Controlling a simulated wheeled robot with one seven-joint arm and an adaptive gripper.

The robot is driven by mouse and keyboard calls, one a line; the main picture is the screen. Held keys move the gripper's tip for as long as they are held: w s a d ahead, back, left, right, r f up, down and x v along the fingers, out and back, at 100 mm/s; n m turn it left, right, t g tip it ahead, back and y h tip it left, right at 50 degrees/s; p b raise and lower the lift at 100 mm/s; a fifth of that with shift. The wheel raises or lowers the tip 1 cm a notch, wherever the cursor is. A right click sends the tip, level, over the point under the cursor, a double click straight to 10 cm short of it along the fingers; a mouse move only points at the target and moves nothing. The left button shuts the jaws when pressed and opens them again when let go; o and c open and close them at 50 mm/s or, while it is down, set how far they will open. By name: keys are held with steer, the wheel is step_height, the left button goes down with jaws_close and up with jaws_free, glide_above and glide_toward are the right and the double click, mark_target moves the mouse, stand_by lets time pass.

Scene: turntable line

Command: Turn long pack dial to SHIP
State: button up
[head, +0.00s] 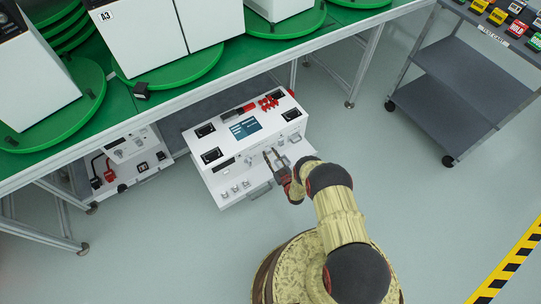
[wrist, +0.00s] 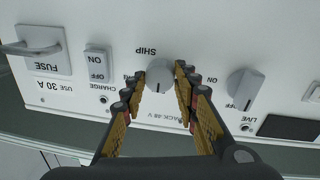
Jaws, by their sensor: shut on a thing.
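The pack dial (wrist: 160,76) is a round light-grey knob on a white panel, between my fingertips in the wrist view. The word SHIP (wrist: 147,50) is printed beside it, upside down in this view, and a partly hidden PACK 48 V label lies on the other side. My gripper (wrist: 160,84) is shut on the dial, one finger on each side. The dial's pointer direction is hard to tell. In the head view my gripper (head: 275,160) reaches the front face of the white unit (head: 220,178); the dial is too small to make out there.
A second grey dial (wrist: 244,88) near a LIVE label sits right of my fingers. An ON/OFF CHARGE switch (wrist: 97,64) and a FUSE handle (wrist: 42,48) are on the left. The green-topped bench (head: 165,103) overhangs the unit. A grey cart (head: 460,85) stands at right.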

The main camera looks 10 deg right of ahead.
steer(key=c, duration=0.5)
